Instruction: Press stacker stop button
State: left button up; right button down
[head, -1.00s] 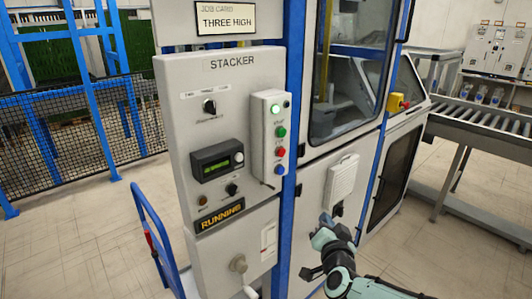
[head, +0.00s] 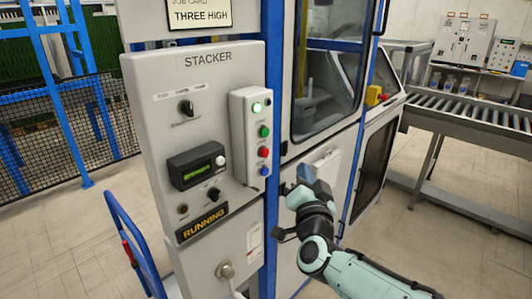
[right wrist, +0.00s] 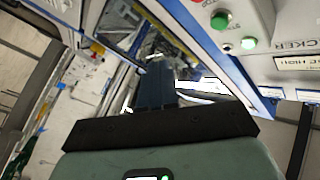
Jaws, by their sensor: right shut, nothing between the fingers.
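The stacker panel (head: 215,80) is a grey upright board with a lit RUNNING sign (head: 202,222). A pale button box (head: 238,130) on its right side carries a lit whitish-green lamp or button (head: 256,107) at the top, then a green button (head: 264,131), a red button (head: 263,152) and a blue button (head: 263,170). My right gripper (head: 304,178) is shut and empty, to the right of the blue button and apart from the box. In the right wrist view its dark fingers (right wrist: 160,85) point ahead; the green button (right wrist: 220,20) shows at upper right. My left gripper is out of view.
A blue post (head: 271,110) stands between the panel and the machine's glazed door (head: 325,85). A red-and-yellow switch (head: 375,95) sits further right. A blue cart handle (head: 130,240) is at lower left. A roller conveyor (head: 470,110) runs at right.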

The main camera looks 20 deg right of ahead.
aim_at(265, 153)
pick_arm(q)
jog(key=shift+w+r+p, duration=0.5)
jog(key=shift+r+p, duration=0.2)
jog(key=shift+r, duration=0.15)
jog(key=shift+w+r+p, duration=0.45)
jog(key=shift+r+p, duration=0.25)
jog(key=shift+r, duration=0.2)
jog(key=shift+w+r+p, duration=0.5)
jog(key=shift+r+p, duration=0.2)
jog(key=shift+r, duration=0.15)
pick_arm(e)
jog(key=w+a, duration=0.3)
jog(key=w, duration=0.4)
jog(key=shift+w, duration=0.35)
jog(key=shift+w+a, duration=0.1)
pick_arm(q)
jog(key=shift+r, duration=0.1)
pick_arm(e)
jog(key=shift+w+a, duration=0.15)
jog(key=shift+w, duration=0.15)
